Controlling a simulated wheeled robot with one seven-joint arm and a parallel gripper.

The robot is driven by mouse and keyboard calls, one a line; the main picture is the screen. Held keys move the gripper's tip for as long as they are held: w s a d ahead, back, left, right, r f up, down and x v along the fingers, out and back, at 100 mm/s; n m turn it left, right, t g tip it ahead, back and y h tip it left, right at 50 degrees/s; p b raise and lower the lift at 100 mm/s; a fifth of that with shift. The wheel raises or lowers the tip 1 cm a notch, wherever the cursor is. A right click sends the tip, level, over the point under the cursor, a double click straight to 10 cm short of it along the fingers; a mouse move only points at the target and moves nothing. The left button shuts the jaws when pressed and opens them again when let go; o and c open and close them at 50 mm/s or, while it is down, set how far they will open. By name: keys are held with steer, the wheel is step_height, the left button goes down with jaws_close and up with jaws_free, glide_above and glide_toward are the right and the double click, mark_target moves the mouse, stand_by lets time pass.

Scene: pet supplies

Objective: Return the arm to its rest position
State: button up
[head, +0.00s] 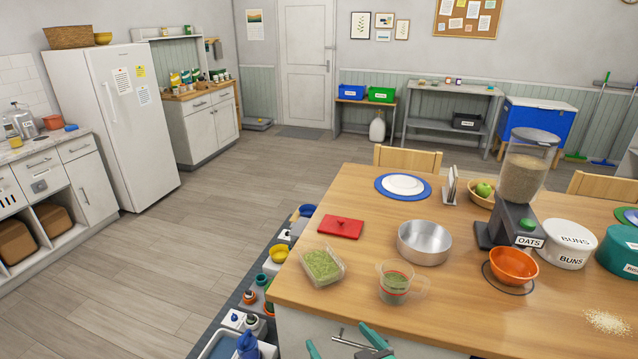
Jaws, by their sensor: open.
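My gripper (343,343) shows at the bottom edge of the head view, with teal fingers spread apart and nothing seen between them. It is low at the near edge of the wooden table (470,315), just below the measuring cup. Most of my arm is out of the frame, so its full pose cannot be told.
On the table are a clear tub of green pellets (323,264), a measuring cup (400,284), a red lid (341,227), a metal bowl (424,243), an oats dispenser (522,185) and an orange bowl (513,267). Open floor (180,240) lies left.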

steer(key=s+a+f+m+h, duration=0.2)
steer(key=s+f+m+h, duration=0.3)
steer(key=s+f, duration=1)
steer(key=s+a+r+t, duration=0.1)
steer(key=s+r, duration=0.3)
steer(key=s, duration=0.7)
steer(key=s+a+r+n+t, duration=0.1)
steer(key=s+r, duration=0.3)
steer(key=s, duration=0.7)
steer(key=shift+a+t, duration=0.4)
steer(key=shift+a, duration=0.1)
